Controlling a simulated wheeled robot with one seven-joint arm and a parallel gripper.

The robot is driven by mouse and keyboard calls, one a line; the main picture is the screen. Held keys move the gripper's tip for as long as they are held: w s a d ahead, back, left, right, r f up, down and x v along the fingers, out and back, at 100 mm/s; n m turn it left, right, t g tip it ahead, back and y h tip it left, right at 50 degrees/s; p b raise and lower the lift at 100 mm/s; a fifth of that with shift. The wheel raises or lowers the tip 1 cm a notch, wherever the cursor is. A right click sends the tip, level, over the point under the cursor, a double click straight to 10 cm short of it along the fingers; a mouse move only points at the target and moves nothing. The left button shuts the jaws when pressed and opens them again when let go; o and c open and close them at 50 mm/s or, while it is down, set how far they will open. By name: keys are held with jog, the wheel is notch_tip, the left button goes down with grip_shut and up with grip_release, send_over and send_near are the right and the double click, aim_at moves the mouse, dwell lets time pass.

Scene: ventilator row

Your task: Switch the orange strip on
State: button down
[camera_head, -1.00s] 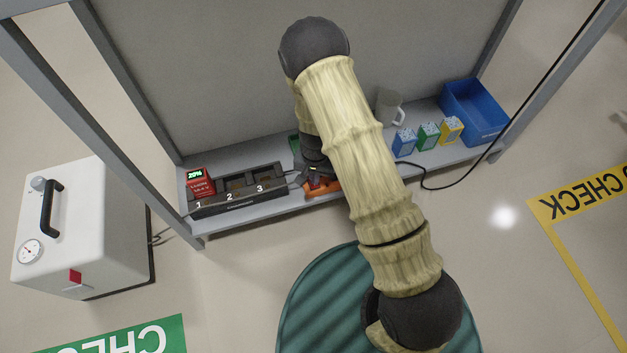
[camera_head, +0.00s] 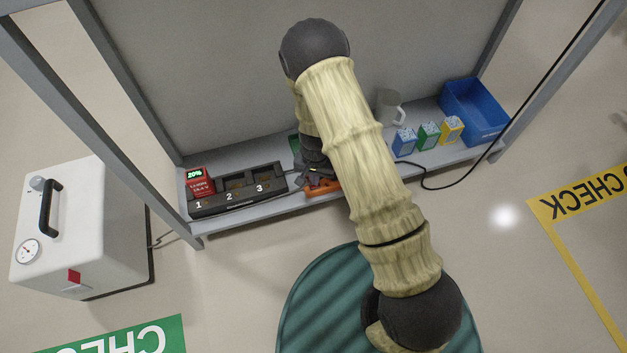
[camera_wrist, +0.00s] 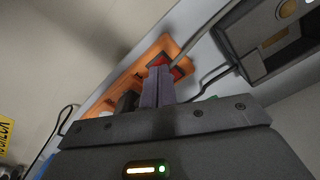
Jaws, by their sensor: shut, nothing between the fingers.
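The orange strip (camera_head: 331,188) lies on the shelf, partly hidden by my arm and gripper. In the wrist view the orange strip (camera_wrist: 128,75) runs diagonally, with a red switch (camera_wrist: 180,71) in a recess at its upper end. My gripper (camera_head: 318,184) is shut and empty, pointing down at the strip. In the wrist view its fingertips (camera_wrist: 158,70) are at the edge of the red switch and cover part of it. I cannot tell whether they touch it. The switch's position cannot be read.
A dark charger (camera_head: 240,203) with numbered bays stands left of the strip; bay 1 holds a red battery (camera_head: 198,184) showing 20%. Cables run near the strip. To the right are a mug (camera_head: 388,107), small boxes (camera_head: 428,136) and a blue bin (camera_head: 474,112). Frame posts flank the shelf.

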jog(key=shift+f, duration=0.5)
dwell(0.3)
jog(key=shift+r, duration=0.1)
notch_tip(320, 180, up, 7)
jog(key=p, duration=0.6)
jog(key=shift+p, duration=0.4)
dwell(0.4)
jog(key=s+d+r+n+t, duration=0.1)
jog(key=d+r, duration=0.2)
jog(key=r, duration=0.6)
jog(key=s+d+r, duration=0.1)
jog(key=d+r, duration=0.2)
jog(key=r, duration=0.5)
jog(key=s+d+r+n+t, duration=0.2)
jog(key=s+d+r, duration=0.6)
jog(key=s+r, duration=0.3)
notch_tip(320, 180, up, 51)
jog(key=p, duration=4.9)
jog(key=shift+w+a+f, duration=0.15)
jog(key=shift+w+a, duration=0.05)
jog(key=shift+w, duration=0.1)
